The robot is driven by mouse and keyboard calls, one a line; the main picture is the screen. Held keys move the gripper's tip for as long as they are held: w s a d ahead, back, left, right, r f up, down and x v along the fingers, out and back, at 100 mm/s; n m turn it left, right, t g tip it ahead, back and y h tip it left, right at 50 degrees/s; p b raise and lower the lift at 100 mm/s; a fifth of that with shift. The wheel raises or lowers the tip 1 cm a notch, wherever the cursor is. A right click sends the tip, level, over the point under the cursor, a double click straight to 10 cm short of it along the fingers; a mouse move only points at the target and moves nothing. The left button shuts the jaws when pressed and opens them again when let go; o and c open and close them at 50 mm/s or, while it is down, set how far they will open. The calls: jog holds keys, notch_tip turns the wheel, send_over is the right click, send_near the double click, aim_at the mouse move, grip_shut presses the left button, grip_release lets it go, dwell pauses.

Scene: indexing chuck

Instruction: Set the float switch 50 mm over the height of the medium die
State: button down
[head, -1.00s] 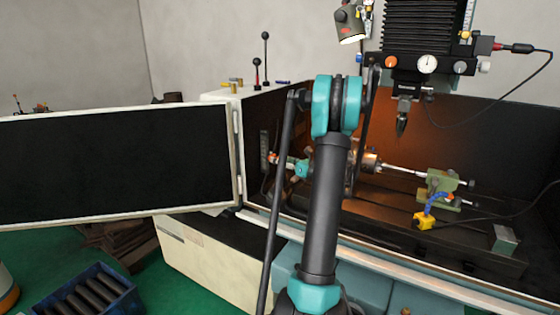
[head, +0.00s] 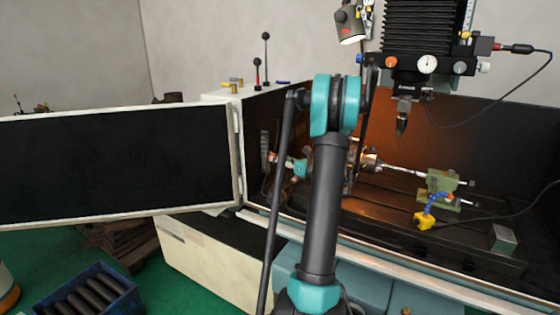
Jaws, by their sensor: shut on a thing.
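My gripper (head: 277,160) is inside the machine enclosure at its left wall, partly behind my own arm. It is shut on a small orange-red part, apparently the float switch (head: 271,157), beside an upright grey slotted strip (head: 264,148) on that wall. The fingertips and the held part are too small to see clearly. I cannot make out a medium die for certain. Small brass-coloured pieces (head: 236,85) stand on top of the machine housing at the back left, and I cannot tell whether they are dies.
A chuck (head: 370,161) with a bright shaft reaches right to a green tailstock (head: 440,185). A blue hose on a yellow base (head: 425,221) and a metal block (head: 504,240) stand on the bed. The open door (head: 120,165) fills the left. A spindle (head: 402,115) hangs above.

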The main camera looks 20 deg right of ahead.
jog(key=shift+w+d, duration=0.15)
jog(key=shift+d, duration=0.2)
jog(key=c, duration=1.3)
grip_release()
jog(key=v, duration=1.2)
jog(key=shift+a+f, duration=0.1)
